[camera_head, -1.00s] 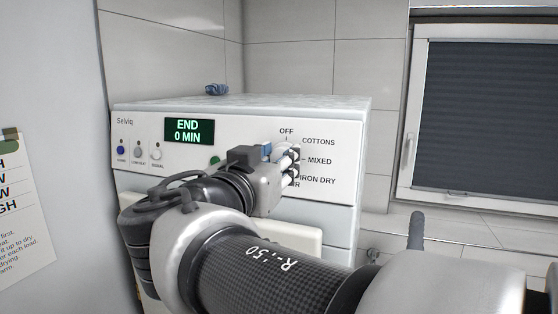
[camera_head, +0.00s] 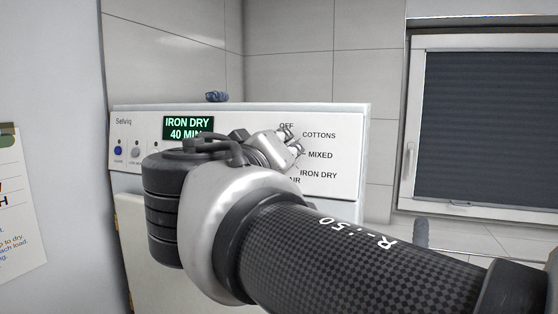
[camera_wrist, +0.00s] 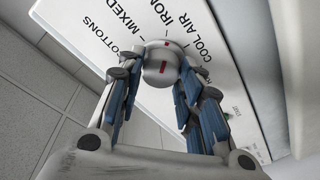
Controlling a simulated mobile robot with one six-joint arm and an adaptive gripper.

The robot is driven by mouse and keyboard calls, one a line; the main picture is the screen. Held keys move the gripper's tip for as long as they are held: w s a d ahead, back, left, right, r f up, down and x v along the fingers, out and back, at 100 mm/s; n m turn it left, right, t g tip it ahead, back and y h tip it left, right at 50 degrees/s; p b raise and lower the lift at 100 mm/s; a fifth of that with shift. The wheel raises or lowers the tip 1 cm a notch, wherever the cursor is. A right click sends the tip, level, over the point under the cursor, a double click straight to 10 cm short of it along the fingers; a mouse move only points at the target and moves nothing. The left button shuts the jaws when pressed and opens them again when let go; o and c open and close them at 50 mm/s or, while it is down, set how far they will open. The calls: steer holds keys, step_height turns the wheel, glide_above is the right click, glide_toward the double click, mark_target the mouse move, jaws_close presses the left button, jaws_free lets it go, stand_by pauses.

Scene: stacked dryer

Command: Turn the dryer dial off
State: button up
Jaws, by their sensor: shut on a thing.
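The dryer dial (camera_wrist: 162,62) is a round grey-white knob with red marks. In the wrist view, its upper red mark faces the IRON line of the printed scale. My gripper (camera_wrist: 160,78) has one blue-padded finger on each side of the knob and is shut on it. In the camera_head view my gripper (camera_head: 288,143) is at the panel among the OFF, COTTONS, MIXED and IRON DRY labels, and it hides the dial. The dryer (camera_head: 340,125) is white. Its green display (camera_head: 188,127) reads IRON DRY, 40 MIN, partly covered by my wrist.
Small buttons (camera_head: 118,151) are at the left of the panel. A small blue object (camera_head: 216,96) lies on the dryer's top. A paper sheet (camera_head: 20,215) hangs at the left, and a window (camera_head: 485,120) with a dark blind is at the right.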

steer(key=shift+r+n+g+h+p, duration=0.15)
steer(key=shift+n+g+p, duration=0.5)
steer(key=shift+n+p, duration=3.45)
steer(key=shift+n+g+h+p, duration=0.1)
steer(key=shift+n+g+p, duration=0.6)
steer(key=shift+n+p, duration=3.4)
steer(key=shift+r+n+g+h+p, duration=0.15)
steer(key=shift+n+g+p, duration=0.5)
steer(key=shift+n+p, duration=3.4)
steer(key=shift+f+n+b, duration=0.2)
steer(key=shift+n+b, duration=0.6)
steer(key=shift+n, duration=0.35)
steer(key=o, duration=1.1)
steer(key=shift+c, duration=0.2)
